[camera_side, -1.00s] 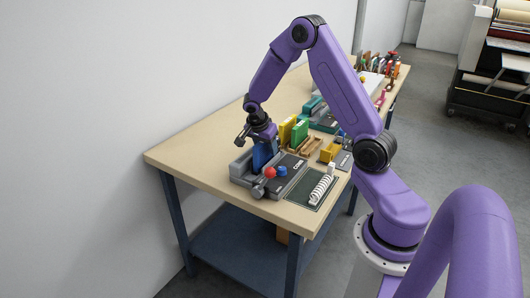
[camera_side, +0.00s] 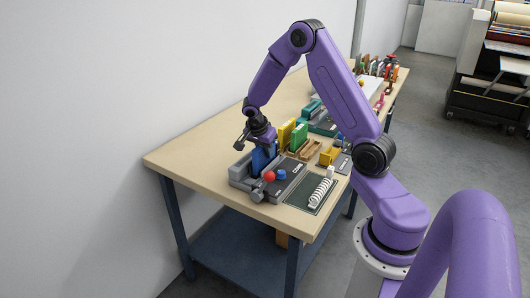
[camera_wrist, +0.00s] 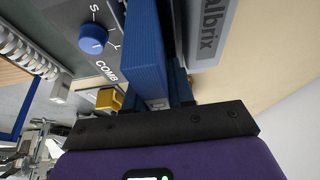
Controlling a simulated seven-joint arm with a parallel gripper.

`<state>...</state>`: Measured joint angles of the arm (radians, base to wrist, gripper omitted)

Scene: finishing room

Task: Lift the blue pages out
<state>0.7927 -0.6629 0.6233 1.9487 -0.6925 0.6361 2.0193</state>
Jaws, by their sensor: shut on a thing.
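The blue pages (camera_side: 259,161) stand upright at the grey comb-binding machine (camera_side: 283,189), near the front left of the table. My gripper (camera_side: 262,141) is shut on their upper part from above. In the wrist view the blue pages (camera_wrist: 145,48) run away from the jaws, beside the machine's dark panel with its blue dial (camera_wrist: 93,37). Their far end is out of sight there. In the side view their lower end meets the machine, but I cannot tell how deep it sits.
A red-balled lever (camera_side: 269,176) is close in front of the pages. A white comb (camera_side: 320,192) lies on a dark mat to the right. Yellow (camera_side: 286,133) and green books (camera_side: 299,137) stand just behind. Bare table lies to the left.

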